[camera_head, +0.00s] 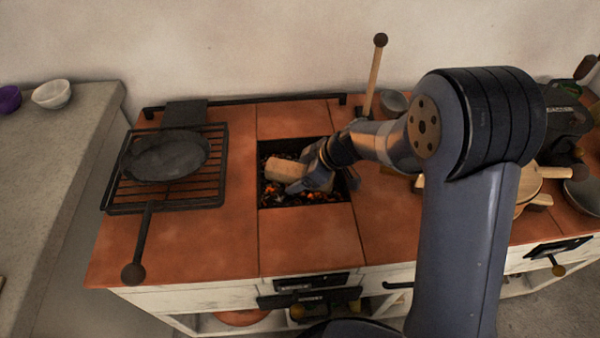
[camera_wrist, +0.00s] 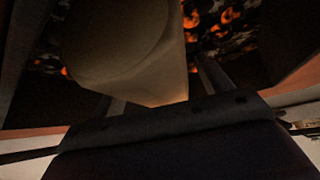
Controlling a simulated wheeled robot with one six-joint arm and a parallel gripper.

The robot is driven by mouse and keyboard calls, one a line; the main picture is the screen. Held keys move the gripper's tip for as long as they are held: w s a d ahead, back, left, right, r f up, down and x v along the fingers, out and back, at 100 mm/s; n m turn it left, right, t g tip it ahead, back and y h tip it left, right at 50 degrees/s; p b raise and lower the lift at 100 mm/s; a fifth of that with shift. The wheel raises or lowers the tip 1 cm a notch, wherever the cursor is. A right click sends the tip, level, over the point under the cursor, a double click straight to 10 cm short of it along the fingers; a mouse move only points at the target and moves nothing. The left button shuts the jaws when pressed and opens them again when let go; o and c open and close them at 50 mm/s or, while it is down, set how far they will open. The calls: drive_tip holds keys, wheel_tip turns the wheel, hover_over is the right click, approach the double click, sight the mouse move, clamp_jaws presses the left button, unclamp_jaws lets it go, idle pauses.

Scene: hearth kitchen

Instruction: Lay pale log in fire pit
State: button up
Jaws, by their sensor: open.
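The pale log (camera_head: 287,169) lies in the fire pit (camera_head: 308,206), on or just above the glowing embers; I cannot tell exactly how it rests. In the wrist view the log (camera_wrist: 125,50) is large and close, with its round end toward the camera's upper left and embers beyond it. My gripper (camera_head: 306,178) is down at the pit opening, right beside the log. Its fingers (camera_wrist: 160,92) show on either side of the log and are open. The gripper hides part of the pit and the log's right end.
Left of the pit a dark pan (camera_head: 165,156) sits on a black grill rack (camera_head: 118,198). A wooden-handled tool (camera_head: 375,75) stands upright behind the pit. A small bowl (camera_head: 393,102) and wooden boards (camera_head: 528,185) are at the right. The tiles in front of the pit are clear.

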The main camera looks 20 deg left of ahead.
drive_tip(key=shift+r, duration=0.15)
drive_tip(key=shift+d+r+p, duration=0.1)
drive_tip(key=shift+r+p, duration=0.1)
drive_tip(key=shift+p, duration=0.15)
drive_tip(key=v, duration=1.1)
drive_tip(key=shift+d+r, duration=0.2)
drive_tip(key=shift+d, duration=0.05)
drive_tip(key=shift+o, duration=0.4)
drive_tip(key=shift+w, duration=0.1)
